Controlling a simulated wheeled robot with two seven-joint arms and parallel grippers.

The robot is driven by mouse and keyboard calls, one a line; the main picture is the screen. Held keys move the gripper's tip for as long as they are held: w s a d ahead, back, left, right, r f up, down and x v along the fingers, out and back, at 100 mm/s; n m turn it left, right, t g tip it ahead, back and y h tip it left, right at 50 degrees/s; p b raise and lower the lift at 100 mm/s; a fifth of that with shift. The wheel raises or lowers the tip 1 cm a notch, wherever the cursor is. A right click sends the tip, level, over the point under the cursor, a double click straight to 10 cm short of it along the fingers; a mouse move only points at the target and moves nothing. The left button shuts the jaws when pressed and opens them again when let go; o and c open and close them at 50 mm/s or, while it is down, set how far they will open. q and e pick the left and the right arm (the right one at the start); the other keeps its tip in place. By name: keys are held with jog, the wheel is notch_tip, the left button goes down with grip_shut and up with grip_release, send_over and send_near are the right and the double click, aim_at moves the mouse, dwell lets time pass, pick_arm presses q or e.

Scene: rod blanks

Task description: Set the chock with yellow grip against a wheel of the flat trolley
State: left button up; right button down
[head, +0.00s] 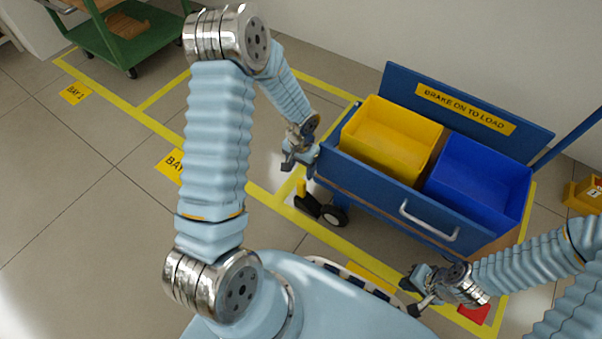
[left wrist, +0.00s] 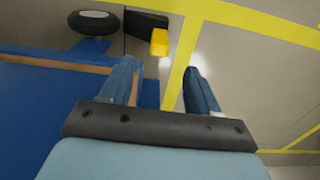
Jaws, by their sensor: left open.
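The black chock (head: 308,206) with its yellow grip (head: 301,187) is on the floor beside a wheel (head: 334,216) of the blue trolley (head: 372,209). In the left wrist view, the yellow grip (left wrist: 159,42), black chock body (left wrist: 146,20) and wheel (left wrist: 94,23) show together. Chock and wheel are very close; I cannot tell if they touch. My left gripper (head: 289,164) is open and empty, above and behind the chock; its fingers also show in the left wrist view (left wrist: 162,85), apart from the grip. My right gripper (head: 409,296) looks open and empty at the front.
The trolley carries a yellow bin (head: 392,138) and a blue bin (head: 478,182). A green trolley (head: 126,42) stands at the back left. A yellow object (head: 585,196) is at the far right, and a red patch (head: 473,314) is near my right gripper. Floor at left is clear.

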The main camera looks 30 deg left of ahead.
pick_arm(q)
jog(key=s+d+f+n+h, duration=0.1)
jog(key=s+d+f+h, duration=0.1)
jog(key=s+d, duration=0.5)
jog(key=s+d+f+n+h, duration=0.2)
jog(key=s+d+f, duration=0.2)
jog(key=s+d, duration=0.3)
jog(key=shift+s+d+t, duration=0.25)
jog(key=shift+d+t, duration=0.15)
jog(key=shift+d, duration=0.6)
